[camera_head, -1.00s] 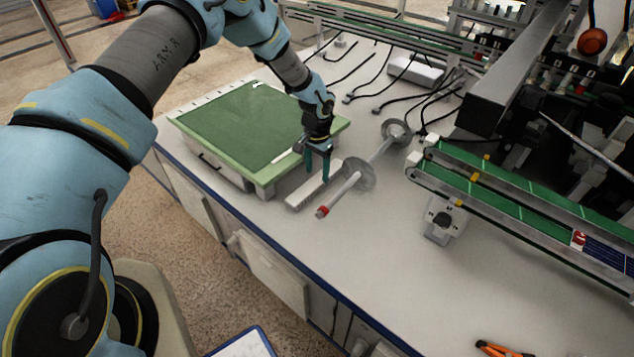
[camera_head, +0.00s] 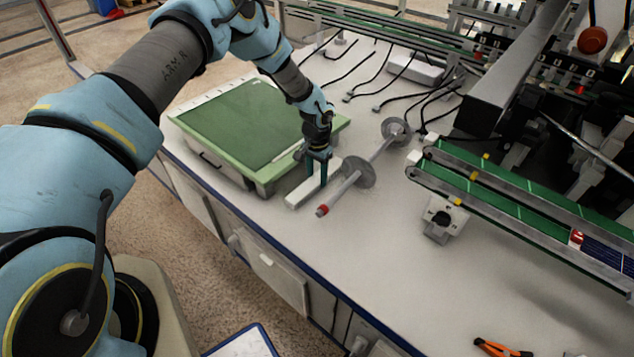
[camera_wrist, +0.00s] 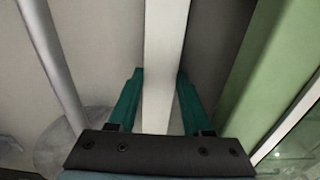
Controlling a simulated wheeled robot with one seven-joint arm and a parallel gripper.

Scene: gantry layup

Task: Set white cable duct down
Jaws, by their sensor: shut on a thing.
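The white cable duct (camera_head: 304,189) is a long white bar on or just above the white table, between the green-topped box and a grey rod. My gripper (camera_head: 317,180) is shut on it, one teal finger on each side. In the wrist view the cable duct (camera_wrist: 165,60) runs between the fingers of my gripper (camera_wrist: 155,88). Whether its underside touches the table is hard to tell. The part under the gripper is hidden.
The green-topped box (camera_head: 245,130) stands close on the left. The grey rod with discs (camera_head: 358,174) lies close on the right. A green conveyor (camera_head: 500,195) and black cables (camera_head: 420,95) are farther right and behind.

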